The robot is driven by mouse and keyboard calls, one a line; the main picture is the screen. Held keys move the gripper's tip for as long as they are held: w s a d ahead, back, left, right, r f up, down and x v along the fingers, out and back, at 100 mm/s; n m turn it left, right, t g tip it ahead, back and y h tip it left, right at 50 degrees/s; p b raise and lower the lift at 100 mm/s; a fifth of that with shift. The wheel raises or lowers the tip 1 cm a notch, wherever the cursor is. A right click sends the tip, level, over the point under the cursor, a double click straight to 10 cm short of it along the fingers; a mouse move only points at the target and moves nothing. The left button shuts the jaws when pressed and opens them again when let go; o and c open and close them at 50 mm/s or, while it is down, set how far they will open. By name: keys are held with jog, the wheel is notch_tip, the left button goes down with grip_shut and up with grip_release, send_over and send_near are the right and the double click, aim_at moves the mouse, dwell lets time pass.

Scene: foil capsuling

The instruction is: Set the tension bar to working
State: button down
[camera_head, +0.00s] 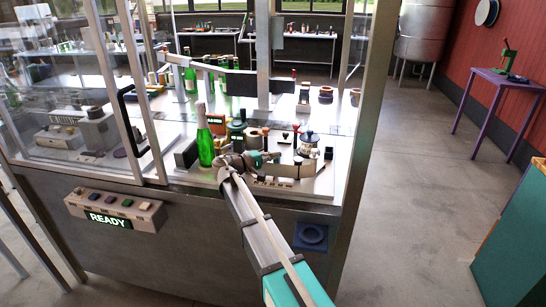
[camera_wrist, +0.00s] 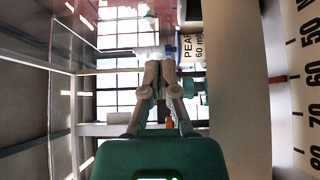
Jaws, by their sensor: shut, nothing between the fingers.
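My gripper (camera_head: 268,158) reaches in through the open front of the machine, at the right of its deck. In the wrist view the two fingers of my gripper (camera_wrist: 160,66) are together at the tips, with nothing held between them. A small white and blue part (camera_wrist: 160,51) shows just beyond the tips; I cannot tell whether they touch it. I cannot clearly tell which part is the tension bar. A cluster of small fittings (camera_head: 307,146) stands just right of my gripper, partly hidden by it.
A green foil-necked bottle (camera_head: 204,135) stands left of my gripper. The glass door (camera_head: 75,85) covers the machine's left side. A button panel (camera_head: 115,208) reads READY. A pale panel (camera_wrist: 302,75) with a number scale stands close at the right in the wrist view.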

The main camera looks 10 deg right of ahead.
jog(key=w+d, duration=0.1)
jog(key=d, duration=0.9)
jog(key=shift+d, duration=0.4)
jog(key=shift+s+a, duration=0.15)
